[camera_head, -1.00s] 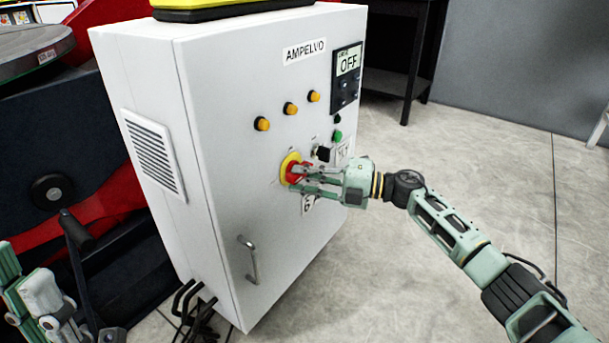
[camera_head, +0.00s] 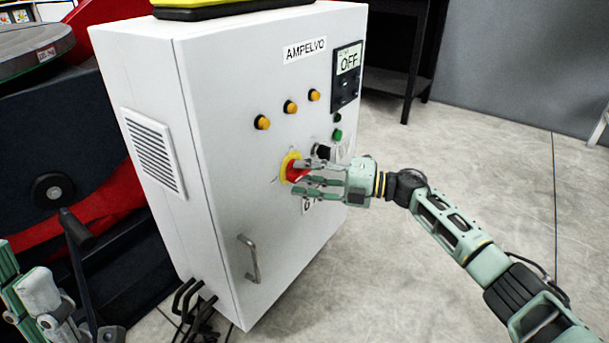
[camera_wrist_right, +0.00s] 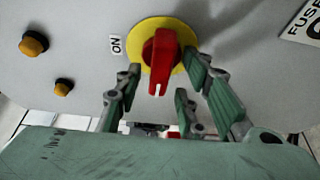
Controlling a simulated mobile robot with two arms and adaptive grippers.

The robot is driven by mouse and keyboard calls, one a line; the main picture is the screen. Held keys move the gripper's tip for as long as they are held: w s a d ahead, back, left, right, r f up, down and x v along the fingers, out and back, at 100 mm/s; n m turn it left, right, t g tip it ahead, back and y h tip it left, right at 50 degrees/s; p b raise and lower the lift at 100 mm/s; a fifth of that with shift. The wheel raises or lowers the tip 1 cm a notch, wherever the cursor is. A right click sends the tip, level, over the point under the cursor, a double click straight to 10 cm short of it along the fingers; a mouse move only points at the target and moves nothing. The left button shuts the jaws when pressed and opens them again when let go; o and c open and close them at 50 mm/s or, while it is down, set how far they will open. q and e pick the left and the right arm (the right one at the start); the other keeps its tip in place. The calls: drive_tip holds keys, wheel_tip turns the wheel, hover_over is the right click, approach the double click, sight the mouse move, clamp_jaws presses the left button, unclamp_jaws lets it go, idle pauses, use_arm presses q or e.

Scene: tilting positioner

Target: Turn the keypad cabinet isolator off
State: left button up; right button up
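The white keypad cabinet (camera_head: 235,170) stands in the middle of the head view. Its isolator is a red knob (camera_head: 295,172) on a yellow disc (camera_head: 286,163) on the front. In the right wrist view the red knob (camera_wrist_right: 161,58) has its white-marked end pointing down in the picture, and an ON label (camera_wrist_right: 116,45) lies left of the disc. My right gripper (camera_head: 300,178) is open, its fingers spread at the knob; contact cannot be told. My left gripper (camera_head: 40,300) shows partly at the lower left, away from the cabinet; its opening cannot be told.
A keypad panel (camera_head: 346,78) with a display reading OFF sits at the upper right of the front. Amber lamps (camera_head: 290,107), a green button (camera_head: 337,135) and a door handle (camera_head: 250,258) share that face. Open floor (camera_head: 480,150) lies to the right.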

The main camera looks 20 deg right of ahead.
drive_tip(key=v, duration=1.1)
drive_tip(key=shift+s+d, duration=0.15)
drive_tip(key=shift+d, duration=0.1)
drive_tip(key=shift+r, duration=0.1)
